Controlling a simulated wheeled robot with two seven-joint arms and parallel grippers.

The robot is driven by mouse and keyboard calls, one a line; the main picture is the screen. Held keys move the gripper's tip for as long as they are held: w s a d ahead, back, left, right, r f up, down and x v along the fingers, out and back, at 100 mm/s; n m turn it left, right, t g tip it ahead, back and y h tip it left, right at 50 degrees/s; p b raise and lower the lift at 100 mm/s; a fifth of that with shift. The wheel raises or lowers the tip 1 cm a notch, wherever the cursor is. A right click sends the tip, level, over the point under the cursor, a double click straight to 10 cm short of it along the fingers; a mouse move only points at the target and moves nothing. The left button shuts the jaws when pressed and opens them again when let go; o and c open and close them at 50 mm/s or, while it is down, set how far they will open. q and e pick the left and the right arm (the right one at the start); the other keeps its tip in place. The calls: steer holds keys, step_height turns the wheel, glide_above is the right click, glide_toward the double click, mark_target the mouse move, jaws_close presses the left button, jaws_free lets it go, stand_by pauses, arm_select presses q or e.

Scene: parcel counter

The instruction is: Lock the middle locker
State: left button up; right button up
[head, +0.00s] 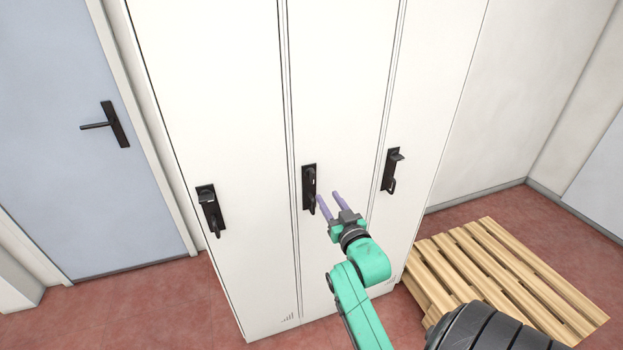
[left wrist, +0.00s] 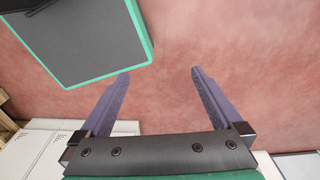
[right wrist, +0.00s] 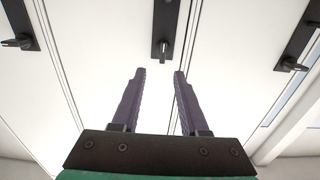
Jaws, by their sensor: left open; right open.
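The middle locker (head: 335,60) is a tall white door that looks shut in the row of lockers. Its black latch plate (head: 309,180) has a dark handle pointing down on its lower part. The plate also shows top centre in the right wrist view (right wrist: 161,12). My right gripper (head: 327,196) is open and empty, just right of the handle in the head view. In the right wrist view its fingers (right wrist: 160,72) point toward the handle, with a gap. My left gripper (left wrist: 160,73) is open and empty over the red floor; it is outside the head view.
The left locker's latch (head: 211,208) and the right locker's latch (head: 390,172) flank the middle one. A wooden pallet (head: 500,270) lies on the floor at the right. A blue-grey door (head: 70,190) with a black lever handle stands at the left.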

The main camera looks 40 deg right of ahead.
mark_target(313, 178)
steer(key=x, duration=0.3)
steer(key=p+x, duration=0.1)
steer(key=x, duration=0.5)
steer(key=shift+w+a+r, duration=0.2)
steer(key=shift+w, duration=0.1)
steer(key=shift+w+d+f, duration=0.15)
steer(key=shift+w+d, duration=0.05)
steer(key=shift+a, duration=0.15)
jaws_close()
